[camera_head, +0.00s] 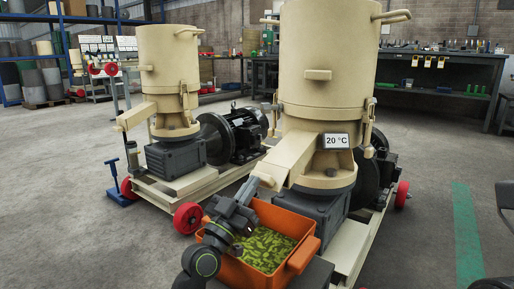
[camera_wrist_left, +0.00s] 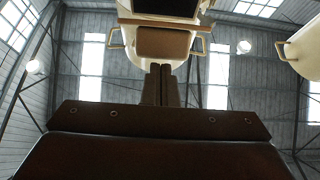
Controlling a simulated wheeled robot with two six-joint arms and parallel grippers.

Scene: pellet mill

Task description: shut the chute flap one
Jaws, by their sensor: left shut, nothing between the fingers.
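The near cream pellet mill (camera_head: 325,75) has a sloping chute (camera_head: 297,158) that comes down toward the lower left. At its lower end is a small tan chute flap (camera_head: 265,180). In the left wrist view the flap (camera_wrist_left: 165,43) is a tan panel with a dark band above it; I cannot tell its exact angle. My left gripper (camera_head: 250,190) is shut and empty, close below the flap. In the wrist view its fingers (camera_wrist_left: 161,72) point at the flap's lower edge; contact is unclear. My right gripper is not in view.
An orange crate (camera_head: 308,254) with green pellets (camera_head: 265,249) stands under the chute and my left gripper. A second mill (camera_head: 168,70) with its own chute (camera_head: 136,117) stands at the left. A workbench (camera_head: 430,90) is at the back. Open floor lies at the right.

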